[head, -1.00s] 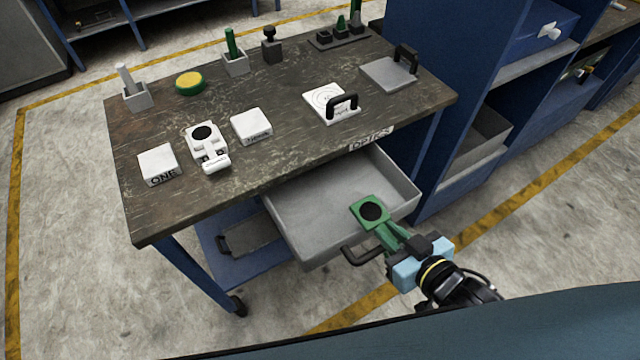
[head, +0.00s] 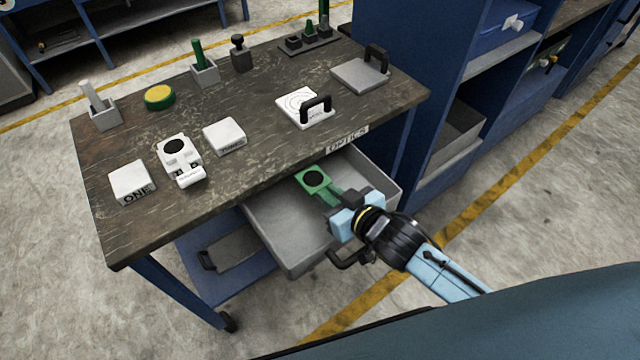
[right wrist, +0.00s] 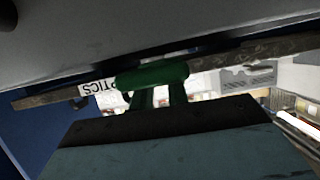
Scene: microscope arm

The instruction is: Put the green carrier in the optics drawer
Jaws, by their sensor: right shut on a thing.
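The green carrier (head: 314,180) has a square plate with a dark round disc and a green handle. My right gripper (head: 345,208) is shut on its handle and holds it over the optics drawer (head: 285,262). In the right wrist view the green carrier (right wrist: 152,78) shows ahead of the gripper, with the OPTICS label (right wrist: 98,88) behind it. The grey drawer is pulled open under the bench top, below its OPTICS label (head: 348,139). I cannot tell whether the carrier touches the drawer floor. My left gripper is not in view.
The worn bench top (head: 235,165) overhangs the drawer's back. On it stand a white carrier (head: 178,158), white blocks, a yellow disc (head: 160,97) and a black-handled white plate (head: 304,108). A blue cabinet (head: 395,50) stands to the right. The drawer's black handle (head: 345,260) sticks out in front.

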